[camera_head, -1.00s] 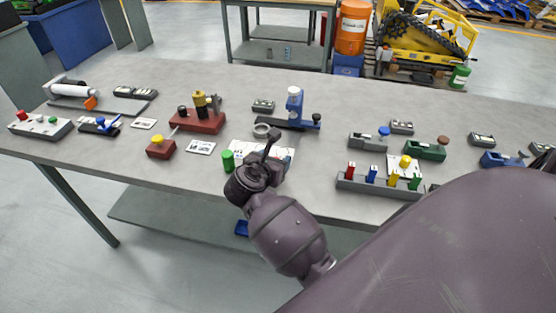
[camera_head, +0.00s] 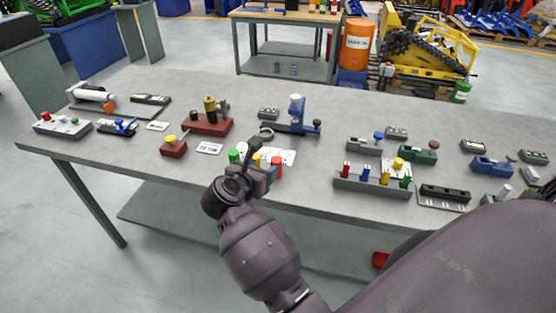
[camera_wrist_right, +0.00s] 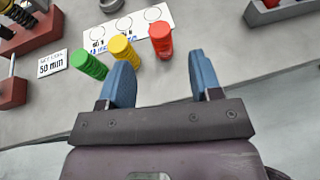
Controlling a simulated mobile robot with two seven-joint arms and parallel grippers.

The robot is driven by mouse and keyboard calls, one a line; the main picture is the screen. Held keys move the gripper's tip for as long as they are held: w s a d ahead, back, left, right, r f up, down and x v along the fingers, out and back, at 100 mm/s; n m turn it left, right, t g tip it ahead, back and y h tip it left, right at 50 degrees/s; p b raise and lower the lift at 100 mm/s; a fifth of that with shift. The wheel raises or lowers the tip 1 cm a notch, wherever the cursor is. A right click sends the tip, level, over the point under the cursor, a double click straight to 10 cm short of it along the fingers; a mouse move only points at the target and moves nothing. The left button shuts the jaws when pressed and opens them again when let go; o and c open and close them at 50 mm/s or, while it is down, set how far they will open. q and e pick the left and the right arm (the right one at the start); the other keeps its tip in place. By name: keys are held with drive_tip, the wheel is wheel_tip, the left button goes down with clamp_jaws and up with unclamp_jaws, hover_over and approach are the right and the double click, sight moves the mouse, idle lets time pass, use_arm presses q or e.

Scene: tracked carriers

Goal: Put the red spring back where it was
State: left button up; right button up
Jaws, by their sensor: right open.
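The red spring (camera_head: 277,165) stands upright at the front of the bench, by a white card with printed circles (camera_head: 285,154). In the right wrist view the red spring (camera_wrist_right: 161,40) is at the card's lower right edge, beside a yellow spring (camera_wrist_right: 123,50) and a green spring (camera_wrist_right: 90,66). My right gripper (camera_head: 262,178) is just in front of these springs. In the right wrist view its blue fingers (camera_wrist_right: 159,62) are apart with nothing between them, and the red spring is beyond the gap. My left gripper is not in view.
A red block with a yellow knob (camera_head: 173,147) and a small label card (camera_head: 209,148) are to the left. A blue stand (camera_head: 296,118) is behind the card.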

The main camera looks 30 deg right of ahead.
drive_tip(key=s+d+r+n+t+h, duration=0.2)
drive_tip(key=s+d+n+t+h, duration=0.15)
drive_tip(key=n+t, duration=0.4)
drive_tip(key=s+a+f+m+g+y, duration=0.3)
drive_tip(key=s+f+m+y, duration=1.2)
drive_tip(key=m, duration=1.5)
drive_tip(key=s+f, duration=0.4)
drive_tip(key=shift+a+f+m, duration=0.25)
drive_tip(key=shift+f+m, duration=0.1)
